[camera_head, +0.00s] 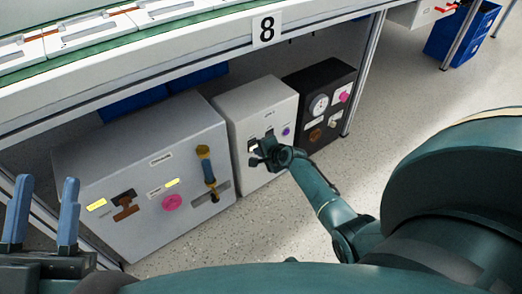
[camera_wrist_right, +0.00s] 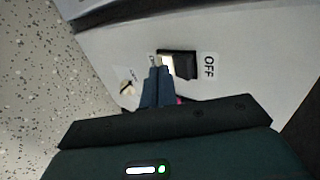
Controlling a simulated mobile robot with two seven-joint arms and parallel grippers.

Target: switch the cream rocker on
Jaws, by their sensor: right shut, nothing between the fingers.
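The cream rocker (camera_wrist_right: 167,62) sits in a black housing (camera_wrist_right: 187,65) on the white box's front panel, with an "OFF" label (camera_wrist_right: 208,67) beside the dark end. My right gripper (camera_wrist_right: 157,70) is shut and empty, its blue fingertips at the rocker's cream end and covering part of it. I cannot tell whether they touch it. In the head view my right gripper (camera_head: 262,156) is in front of the white box (camera_head: 252,103) and hides part of its panel. My left gripper (camera_head: 42,212) is open and empty at the lower left, far from the box.
A large grey box (camera_head: 120,150) with a pink knob and yellow-tipped handle stands left of the white box. A black box (camera_head: 318,82) with a gauge stands right. A workbench (camera_head: 200,50) overhangs them. Speckled floor (camera_head: 270,215) is clear in front.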

